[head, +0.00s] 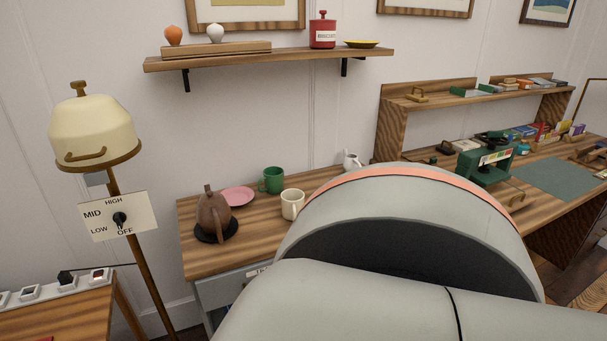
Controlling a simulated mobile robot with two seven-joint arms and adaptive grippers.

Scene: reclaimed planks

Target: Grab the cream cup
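The cream cup (291,205) stands upright on the wooden top of a cabinet (200,258), near its front edge. The green mug (272,180) is just behind and left of it. A large grey arm link of mine with an orange band fills the lower middle and right of the head view. Its edge comes close to the cup's right side in the picture, but the cup shows almost whole. Neither of my grippers is in view.
A brown teapot (213,213) on a dark mat, a pink plate (238,196) and a white jug (351,160) share the cabinet top. A shelf (280,58) hangs above. A lamp (93,130) stands left, a cluttered desk (530,200) right.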

